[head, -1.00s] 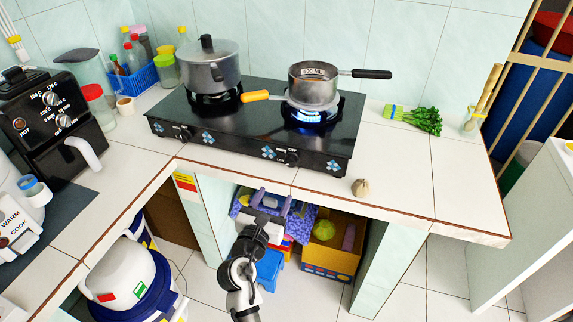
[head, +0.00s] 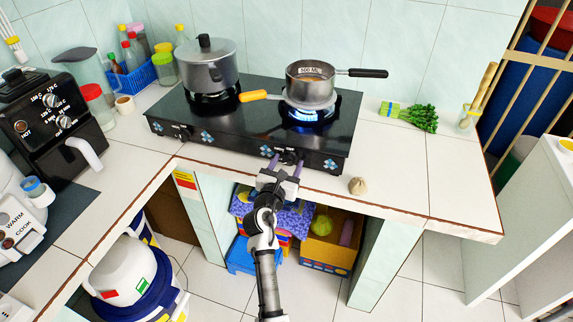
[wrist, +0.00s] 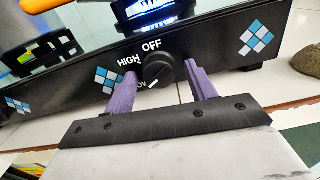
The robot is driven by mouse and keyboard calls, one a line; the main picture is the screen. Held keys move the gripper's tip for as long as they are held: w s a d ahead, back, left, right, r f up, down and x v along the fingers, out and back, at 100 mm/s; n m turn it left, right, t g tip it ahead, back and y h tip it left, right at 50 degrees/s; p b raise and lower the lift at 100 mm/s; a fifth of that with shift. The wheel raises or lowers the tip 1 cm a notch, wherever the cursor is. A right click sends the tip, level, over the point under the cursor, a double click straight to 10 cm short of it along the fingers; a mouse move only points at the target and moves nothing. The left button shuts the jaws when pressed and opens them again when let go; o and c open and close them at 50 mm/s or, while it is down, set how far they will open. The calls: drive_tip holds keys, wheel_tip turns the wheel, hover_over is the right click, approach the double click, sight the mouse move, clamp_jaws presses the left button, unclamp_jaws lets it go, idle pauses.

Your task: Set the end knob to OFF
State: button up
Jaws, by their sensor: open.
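The right-hand black knob (wrist: 158,70) sits on the front panel of the black two-burner stove (head: 330,145). In the wrist view its white mark points down and left, near the partly hidden LOW label; HIGH is at upper left and OFF is above. A blue flame (head: 309,115) burns on the right burner. My gripper (wrist: 161,74) is open, with one purple finger on each side of the knob. A gap seems to show at each side; I cannot tell whether either finger touches. In the head view my gripper (head: 287,163) is right in front of the knob.
A small saucepan (head: 311,92) stands over the flame and a lidded pot (head: 208,68) on the left burner. The left knob (head: 183,133) is clear of my gripper.

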drive_tip(key=c, duration=1)
